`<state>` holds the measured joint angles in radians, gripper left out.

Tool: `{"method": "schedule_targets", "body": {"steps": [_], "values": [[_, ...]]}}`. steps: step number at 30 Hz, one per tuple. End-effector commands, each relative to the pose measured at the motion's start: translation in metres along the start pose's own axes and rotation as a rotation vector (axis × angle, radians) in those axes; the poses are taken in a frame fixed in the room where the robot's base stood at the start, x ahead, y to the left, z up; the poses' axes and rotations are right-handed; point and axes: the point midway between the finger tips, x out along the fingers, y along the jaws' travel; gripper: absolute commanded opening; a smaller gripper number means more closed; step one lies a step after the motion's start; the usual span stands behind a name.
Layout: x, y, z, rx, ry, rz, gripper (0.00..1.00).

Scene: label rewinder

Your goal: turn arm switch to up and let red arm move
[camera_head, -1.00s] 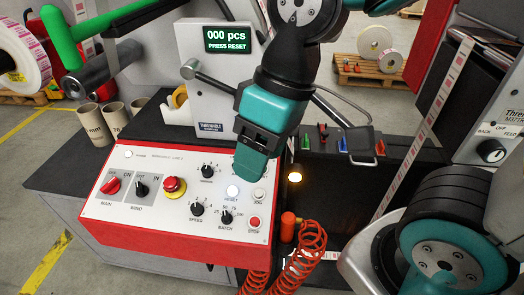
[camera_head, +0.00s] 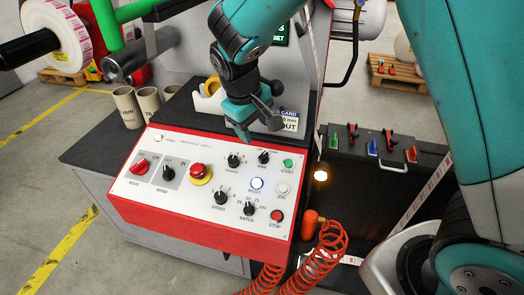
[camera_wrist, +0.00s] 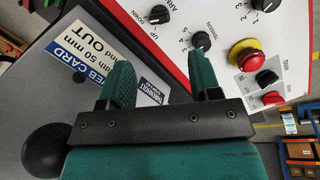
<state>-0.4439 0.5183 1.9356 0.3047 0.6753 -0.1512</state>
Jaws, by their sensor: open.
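The arm switch (camera_head: 263,157) is a small black rotary knob at the upper right of the white control panel (camera_head: 150,200). It also shows at the top of the wrist view (camera_wrist: 160,14), beside an UP label. Its exact pointer direction is hard to tell. My gripper (camera_head: 244,133) points down just above the panel's back edge, left of and apart from the switch. In the wrist view, my gripper (camera_wrist: 164,78) has its two teal fingers spread with nothing between them. I cannot clearly identify the red arm.
The reset button (camera_head: 256,184) glows white. A red emergency button (camera_head: 201,173) and several other knobs share the panel. The display (camera_head: 281,33) is mostly hidden by my arm. A coiled red hose (camera_head: 330,245) hangs at the panel's right, near an amber lamp (camera_head: 320,174).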

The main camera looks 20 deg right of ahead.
Motion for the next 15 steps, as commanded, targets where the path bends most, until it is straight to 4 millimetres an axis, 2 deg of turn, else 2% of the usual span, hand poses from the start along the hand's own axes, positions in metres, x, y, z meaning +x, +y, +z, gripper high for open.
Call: {"method": "schedule_targets", "body": {"steps": [3, 9, 15], "values": [[0.029, 0.001, 0.001, 0.0, -0.007, -0.001, 0.57], [0.07, 0.001, 0.001, 0.001, -0.004, -0.001, 0.57], [0.095, 0.0, 0.001, 0.0, -0.001, -0.001, 0.57]]}}
